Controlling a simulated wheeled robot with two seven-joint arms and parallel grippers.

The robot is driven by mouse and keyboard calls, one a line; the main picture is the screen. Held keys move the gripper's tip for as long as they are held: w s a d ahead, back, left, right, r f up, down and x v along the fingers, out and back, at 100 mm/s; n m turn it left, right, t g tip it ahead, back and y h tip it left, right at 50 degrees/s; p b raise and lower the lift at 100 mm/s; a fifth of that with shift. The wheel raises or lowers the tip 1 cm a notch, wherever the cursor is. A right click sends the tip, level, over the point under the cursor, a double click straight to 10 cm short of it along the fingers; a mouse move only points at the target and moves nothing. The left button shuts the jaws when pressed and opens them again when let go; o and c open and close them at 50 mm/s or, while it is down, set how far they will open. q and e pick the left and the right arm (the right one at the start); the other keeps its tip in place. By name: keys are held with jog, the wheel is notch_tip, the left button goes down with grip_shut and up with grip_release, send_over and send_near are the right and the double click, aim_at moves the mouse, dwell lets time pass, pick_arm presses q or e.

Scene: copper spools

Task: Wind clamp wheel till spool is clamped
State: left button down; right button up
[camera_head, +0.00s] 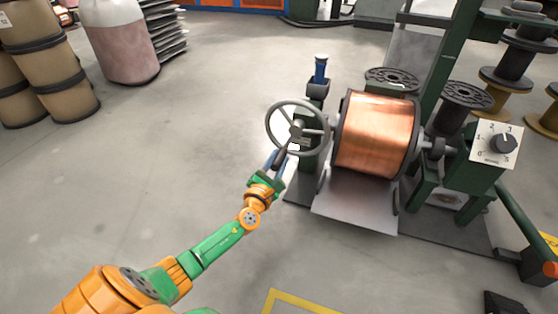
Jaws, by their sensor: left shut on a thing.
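The grey clamp wheel (272,121) stands upright at the left side of the green winding machine. It has a round rim and spokes. My left gripper (283,160) is at the wheel's lower left part, and its jaws are shut on the wheel; the exact contact is small and partly hidden by the gripper. The copper spool (377,134) sits just right of the wheel, between the wheel-side post and the right-hand shaft of the machine. I cannot tell whether the spool is tightly gripped at its ends. My right gripper is not in view.
A dial box (497,144) with numbers is on the machine's right. A grey plate (356,211) slopes below the spool. Dark empty spools (466,95) stand behind. Brown drums (40,50) and a pale container (121,40) are far left. The floor at left is clear.

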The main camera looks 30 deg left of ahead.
pick_arm(q)
jog(key=c, duration=0.6)
grip_release()
